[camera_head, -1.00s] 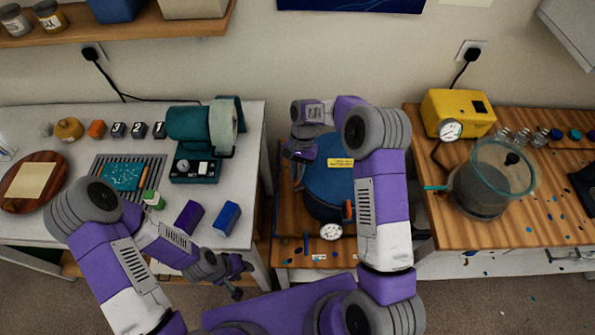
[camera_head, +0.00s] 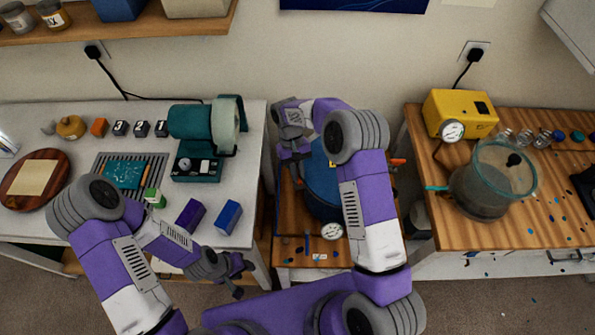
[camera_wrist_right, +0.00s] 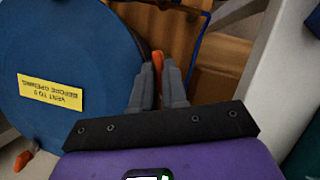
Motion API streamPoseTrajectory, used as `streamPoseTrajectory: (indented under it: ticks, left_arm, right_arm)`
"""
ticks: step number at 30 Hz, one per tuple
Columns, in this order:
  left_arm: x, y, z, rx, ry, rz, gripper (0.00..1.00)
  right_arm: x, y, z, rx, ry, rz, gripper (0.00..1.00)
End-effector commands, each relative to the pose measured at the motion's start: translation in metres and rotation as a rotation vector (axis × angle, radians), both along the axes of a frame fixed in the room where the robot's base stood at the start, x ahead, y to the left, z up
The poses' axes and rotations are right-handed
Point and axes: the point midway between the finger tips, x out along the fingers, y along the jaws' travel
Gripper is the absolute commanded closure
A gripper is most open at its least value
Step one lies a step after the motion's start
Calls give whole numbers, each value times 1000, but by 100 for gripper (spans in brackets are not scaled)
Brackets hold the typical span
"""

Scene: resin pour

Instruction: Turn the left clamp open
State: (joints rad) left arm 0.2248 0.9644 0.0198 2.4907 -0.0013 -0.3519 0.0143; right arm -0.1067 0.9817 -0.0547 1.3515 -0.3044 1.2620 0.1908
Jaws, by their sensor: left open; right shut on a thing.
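The blue pot lid (camera_head: 322,190) stands on the low wooden stand between the two tables. In the right wrist view the lid (camera_wrist_right: 60,60) shows a yellow label. My right gripper (camera_wrist_right: 158,88) is beside the lid's edge, its fingers shut on an orange clamp handle (camera_wrist_right: 158,60). In the head view my right gripper (camera_head: 297,178) is at the pot's left side, and the clamp there is hidden. Another orange handle (camera_head: 397,162) sticks out at the pot's right. My left gripper (camera_head: 237,274) is open and empty, in front of the left table.
A gauge (camera_head: 331,231) sits at the pot's front. The left table (camera_head: 60,120) holds a teal grinder (camera_head: 205,125) and small blocks. The right table (camera_head: 480,235) holds a yellow pump (camera_head: 458,112) and a glass vessel (camera_head: 490,180). My right arm covers part of the pot.

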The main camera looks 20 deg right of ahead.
Motion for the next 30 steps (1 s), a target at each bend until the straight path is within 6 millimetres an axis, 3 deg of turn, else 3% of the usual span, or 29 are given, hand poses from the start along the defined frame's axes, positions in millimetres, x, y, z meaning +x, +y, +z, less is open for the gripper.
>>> streamPoseTrajectory:
  ticks: [16, 17, 21, 30]
  left_arm:
    - [0, 0, 0, 0, 0, 0, 57]
    - [0, 0, 0, 0, 0, 0, 57]
    - [0, 0, 0, 0, 0, 0, 57]
    - [0, 0, 0, 0, 0, 0, 57]
  right_arm:
    - [1, 0, 1, 0, -6, 24, 100]
    - [1, 0, 1, -1, -6, 23, 83]
    - [1, 0, 1, 0, -4, 23, 61]
    - [1, 0, 1, 0, -2, 22, 61]
